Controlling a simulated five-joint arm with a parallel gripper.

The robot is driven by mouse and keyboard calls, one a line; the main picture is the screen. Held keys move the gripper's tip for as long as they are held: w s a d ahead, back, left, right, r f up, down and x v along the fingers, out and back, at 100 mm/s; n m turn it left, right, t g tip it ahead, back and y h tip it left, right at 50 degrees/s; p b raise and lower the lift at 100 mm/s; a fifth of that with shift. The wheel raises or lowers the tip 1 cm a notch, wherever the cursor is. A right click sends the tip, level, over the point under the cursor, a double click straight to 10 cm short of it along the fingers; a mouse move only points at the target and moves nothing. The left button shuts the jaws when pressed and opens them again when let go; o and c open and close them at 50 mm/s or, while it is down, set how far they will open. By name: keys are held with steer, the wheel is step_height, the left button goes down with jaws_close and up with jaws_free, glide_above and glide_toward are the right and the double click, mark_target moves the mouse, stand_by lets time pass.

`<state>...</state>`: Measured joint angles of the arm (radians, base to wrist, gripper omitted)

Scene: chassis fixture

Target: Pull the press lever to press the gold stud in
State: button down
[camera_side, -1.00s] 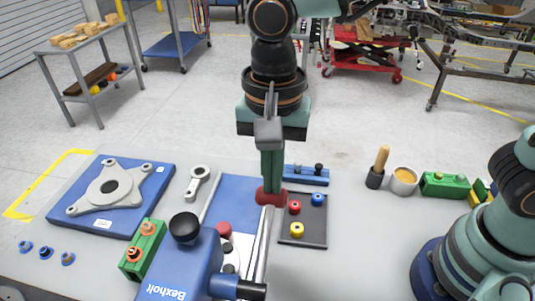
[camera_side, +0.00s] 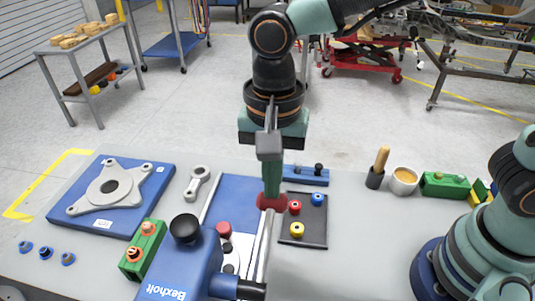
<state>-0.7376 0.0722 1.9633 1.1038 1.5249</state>
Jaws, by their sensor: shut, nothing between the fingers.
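The blue press (camera_side: 185,265) marked "Bexholt" stands at the front middle, with a black round knob (camera_side: 185,228) on top. A silver lever rod (camera_side: 262,245) runs from its black hub (camera_side: 250,290) away toward my gripper. A red grip (camera_side: 272,202) shows at the rod's far end. My gripper (camera_side: 271,194) points down with its green fingers together, and its tips meet or overlap the red grip. I cannot tell the exact contact. No gold stud can be made out; the press body hides part of the work area.
A dark tray (camera_side: 316,238) with red, blue and yellow rings lies just right of the lever. A blue block (camera_side: 306,176) stands behind it. A green block (camera_side: 143,248) and a blue plate with a grey chassis part (camera_side: 108,187) are at left. The table's right middle is clear.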

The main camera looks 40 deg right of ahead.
mark_target(274, 205)
steer(key=shift+s+f, duration=0.1)
steer(key=shift+f, duration=0.25)
steer(key=shift+d+f, duration=0.1)
steer(key=shift+f, duration=0.6)
stand_by(0.4)
steer(key=shift+f, duration=1.55)
stand_by(0.4)
